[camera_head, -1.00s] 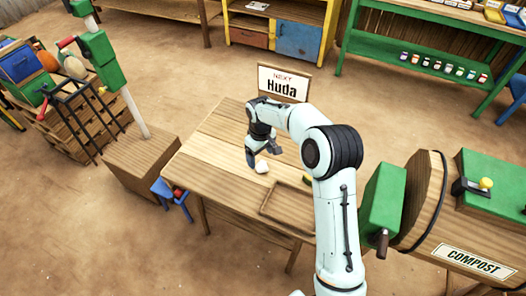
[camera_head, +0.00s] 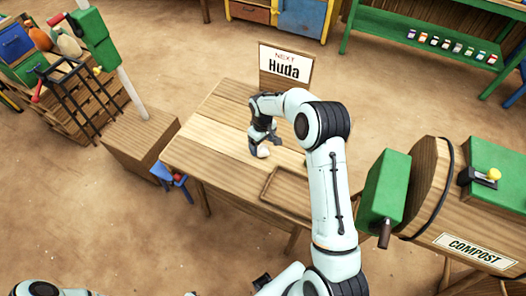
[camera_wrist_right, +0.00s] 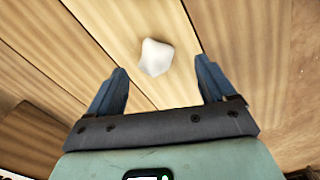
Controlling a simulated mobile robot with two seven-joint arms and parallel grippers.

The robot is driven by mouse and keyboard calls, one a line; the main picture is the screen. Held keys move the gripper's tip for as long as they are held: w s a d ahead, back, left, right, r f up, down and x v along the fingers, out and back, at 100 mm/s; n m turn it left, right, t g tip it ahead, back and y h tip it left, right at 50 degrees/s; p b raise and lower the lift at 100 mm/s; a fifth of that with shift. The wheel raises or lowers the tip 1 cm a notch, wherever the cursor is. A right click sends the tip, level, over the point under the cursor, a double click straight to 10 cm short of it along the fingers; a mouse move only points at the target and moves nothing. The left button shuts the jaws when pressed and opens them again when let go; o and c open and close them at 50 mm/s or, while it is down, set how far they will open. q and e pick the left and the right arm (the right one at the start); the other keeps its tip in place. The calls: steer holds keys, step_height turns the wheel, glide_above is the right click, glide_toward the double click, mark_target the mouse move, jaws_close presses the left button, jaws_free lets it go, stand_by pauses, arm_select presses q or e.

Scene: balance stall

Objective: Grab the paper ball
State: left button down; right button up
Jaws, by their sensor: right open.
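The paper ball (camera_head: 263,152) is a small white crumpled lump on the wooden table (camera_head: 205,150). In the right wrist view the paper ball (camera_wrist_right: 156,57) lies on the boards, ahead of and between the two fingertips. My right gripper (camera_head: 257,147) is just above and beside the ball, pointing down. In the wrist view my right gripper (camera_wrist_right: 161,75) has its blue fingers wide apart, with nothing held between them. My left gripper cannot be made out; only pale arm parts show at the bottom edge of the head view.
A compost barrel (camera_head: 420,190) with a green box stands to the right. The table's left part is clear.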

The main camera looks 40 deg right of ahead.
mark_target(263, 148)
steer(key=f, duration=0.4)
steer(key=shift+w+d+f, duration=0.2)
steer(key=shift+d+f, duration=0.1)
steer(key=c, duration=1.1)
steer(key=shift+r, duration=0.1)
